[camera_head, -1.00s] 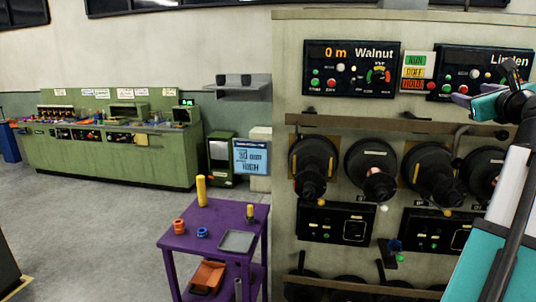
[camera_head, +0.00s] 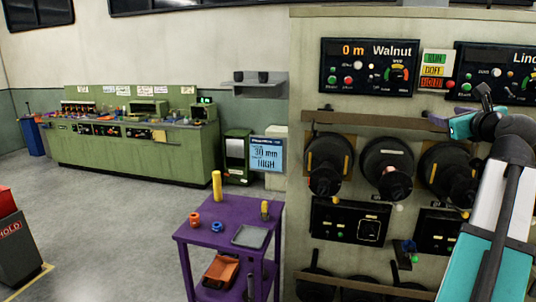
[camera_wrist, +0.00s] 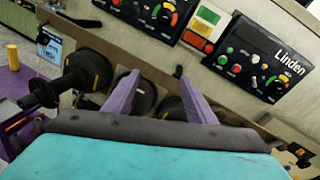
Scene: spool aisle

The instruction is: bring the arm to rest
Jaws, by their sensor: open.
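My gripper (camera_wrist: 160,88) shows in the wrist view with its two purple fingers apart and nothing between them. In the head view my arm, teal and white with dark joints, comes up from the lower right. Its teal wrist (camera_head: 463,125) is raised in front of the spool machine (camera_head: 300,60), at about the height of its upper rail. Part of a purple finger shows there, and the fingertips are hard to make out. I cannot tell whether the gripper touches the machine.
The Walnut panel (camera_head: 368,67) and Linden panel (camera_wrist: 258,58) sit above black spools (camera_head: 387,168). A purple cart (camera_head: 195,232) holds a yellow cylinder (camera_head: 217,186), orange and blue rings and a grey tray. A green bench (camera_head: 120,157) stands behind. Open floor lies left of the cart.

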